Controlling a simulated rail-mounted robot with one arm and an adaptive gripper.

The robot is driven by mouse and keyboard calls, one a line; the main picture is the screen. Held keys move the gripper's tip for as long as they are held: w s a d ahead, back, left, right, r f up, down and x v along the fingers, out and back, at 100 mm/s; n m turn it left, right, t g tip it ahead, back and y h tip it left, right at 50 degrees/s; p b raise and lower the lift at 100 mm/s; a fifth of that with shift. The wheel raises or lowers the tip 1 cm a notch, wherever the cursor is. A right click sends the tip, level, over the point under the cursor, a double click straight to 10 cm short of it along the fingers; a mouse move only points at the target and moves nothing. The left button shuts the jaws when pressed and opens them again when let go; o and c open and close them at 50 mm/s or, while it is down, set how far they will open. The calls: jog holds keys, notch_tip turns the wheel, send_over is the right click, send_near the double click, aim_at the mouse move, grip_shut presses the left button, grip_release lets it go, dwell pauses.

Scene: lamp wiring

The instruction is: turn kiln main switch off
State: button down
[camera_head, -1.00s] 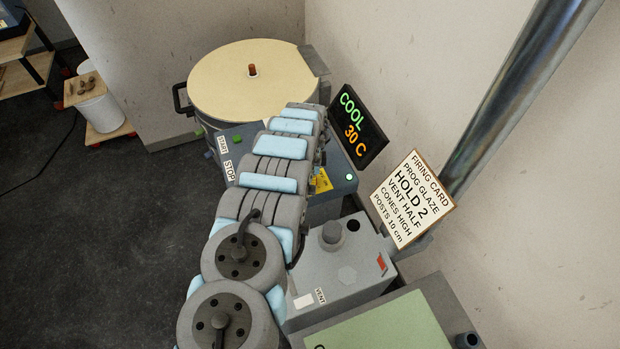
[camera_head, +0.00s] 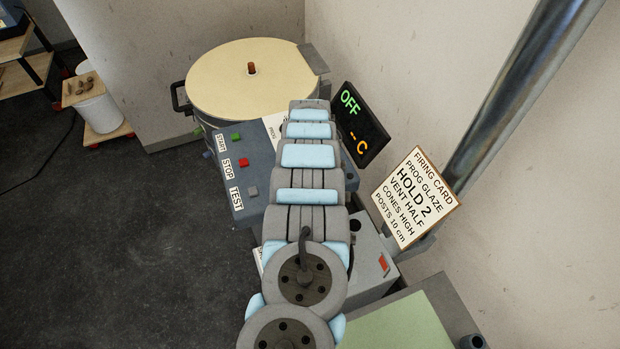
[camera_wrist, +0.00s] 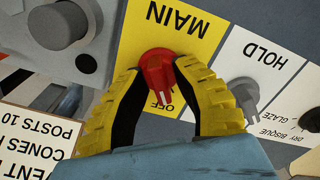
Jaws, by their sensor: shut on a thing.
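The kiln main switch is a red rotary knob (camera_wrist: 157,70) on a yellow plate marked MAIN (camera_wrist: 185,25) in the wrist view. My gripper (camera_wrist: 158,78) has its yellow ribbed fingers shut on the red knob, one on each side. The knob's pointer end is beside the word OFF. The kiln display (camera_head: 358,125) in the head view reads OFF and "– C". In the head view my arm hides the main switch and my gripper.
The HOLD knob (camera_wrist: 243,92) sits right of the main switch in the wrist view. The control box (camera_head: 235,165) has START, STOP and TEST buttons. The round kiln (camera_head: 225,80) stands behind, and a firing card (camera_head: 415,198) stands at right.

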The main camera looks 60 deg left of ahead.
jog(key=shift+f+n+b, duration=0.15)
jog(key=shift+n+b, duration=0.2)
jog(key=shift+n, duration=0.75)
jog(key=c, duration=1.1)
grip_release()
notch_tip(320, 180, up, 12)
